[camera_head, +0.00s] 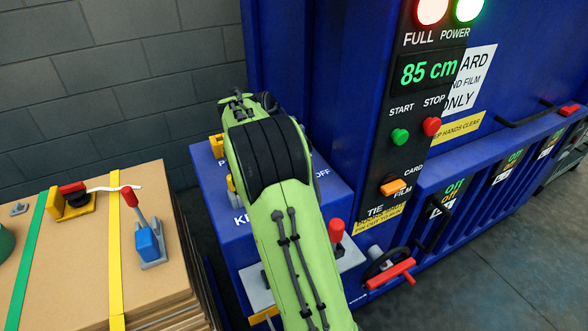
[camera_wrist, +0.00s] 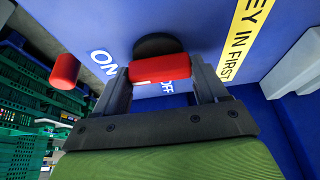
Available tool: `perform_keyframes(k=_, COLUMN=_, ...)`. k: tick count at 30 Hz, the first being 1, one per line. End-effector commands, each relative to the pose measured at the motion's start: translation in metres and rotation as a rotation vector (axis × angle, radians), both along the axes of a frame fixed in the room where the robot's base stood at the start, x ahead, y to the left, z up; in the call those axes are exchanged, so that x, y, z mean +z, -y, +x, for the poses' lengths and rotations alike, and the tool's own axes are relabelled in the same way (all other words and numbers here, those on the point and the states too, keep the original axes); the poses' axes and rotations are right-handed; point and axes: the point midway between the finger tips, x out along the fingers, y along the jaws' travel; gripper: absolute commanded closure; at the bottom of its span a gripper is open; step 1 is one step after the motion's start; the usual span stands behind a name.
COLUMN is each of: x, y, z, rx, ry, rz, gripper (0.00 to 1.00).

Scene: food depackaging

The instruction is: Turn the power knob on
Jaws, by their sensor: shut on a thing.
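The power knob (camera_wrist: 160,68) shows in the wrist view as a red bar on a dark round base (camera_wrist: 157,44), on a blue panel. My gripper (camera_wrist: 158,66) is shut on it, one finger at each end of the bar. The ON label (camera_wrist: 103,62) is to the left of the knob. The OFF label (camera_wrist: 167,86) is partly covered below it. In the head view my arm hides the knob and my gripper; an OFF label (camera_head: 322,172) shows on top of the blue control box (camera_head: 215,205).
A red handle (camera_wrist: 65,72) stands left of the knob in the wrist view. In the head view, the baler panel has a lit green POWER lamp (camera_head: 468,8), a lit FULL lamp (camera_head: 432,10) and START and STOP buttons. A strapped cardboard bale (camera_head: 85,235) stands left.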

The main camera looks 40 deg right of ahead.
Motion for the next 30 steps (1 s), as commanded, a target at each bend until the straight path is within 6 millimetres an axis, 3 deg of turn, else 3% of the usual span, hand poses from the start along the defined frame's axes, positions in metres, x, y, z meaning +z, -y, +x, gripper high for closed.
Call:
perform_keyframes(k=9, x=0.001, y=0.0, z=0.0, rx=-0.004, ry=0.003, rz=-0.001, gripper=0.58)
perform_keyframes(k=10, x=0.0, y=0.0, z=0.0, rx=-0.004, ry=0.003, rz=-0.001, gripper=0.25)
perform_keyframes(k=15, x=0.0, y=0.0, z=0.0, rx=-0.003, ry=0.002, rz=-0.001, gripper=0.02)
perform_keyframes(k=24, x=0.005, y=-0.002, z=0.001, rx=0.0, ry=0.002, rz=-0.001, gripper=0.02)
perform_keyframes(k=26, x=0.014, y=-0.004, z=0.002, rx=0.002, ry=0.003, rz=-0.002, gripper=0.02)
perform_keyframes(k=30, x=0.049, y=-0.018, z=0.007, rx=0.001, ry=0.005, rz=-0.004, gripper=0.02)
